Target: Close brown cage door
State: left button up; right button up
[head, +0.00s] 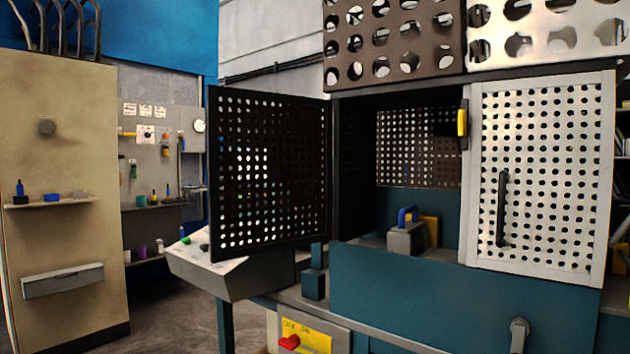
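The brown cage door (268,172) is a dark perforated panel in a dark frame. It stands open, swung out to the left of the cage opening, and its hinge side seems to be at the left post of the opening. I see no handle on the face turned to me. The cage interior shows to its right, with a grey block with a blue handle (407,233) inside. Neither of my grippers is in the head view.
A white perforated door (540,175) with a black handle closes the cage's right side. A sloped control box (215,265) sits below and behind the brown door. A yellow switch panel (305,338) is under the table. A beige cabinet (65,250) stands at left.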

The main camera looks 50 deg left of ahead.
aim_at(231, 224)
jog(key=j+z, duration=0.4)
jog(key=j, duration=1.25)
jog(key=k+j+z, duration=0.1)
jog(key=j, duration=0.45)
jog(key=k+j+z, duration=0.1)
jog(key=j, duration=0.45)
jog(key=k+j, duration=0.15)
jog(key=j, duration=0.4)
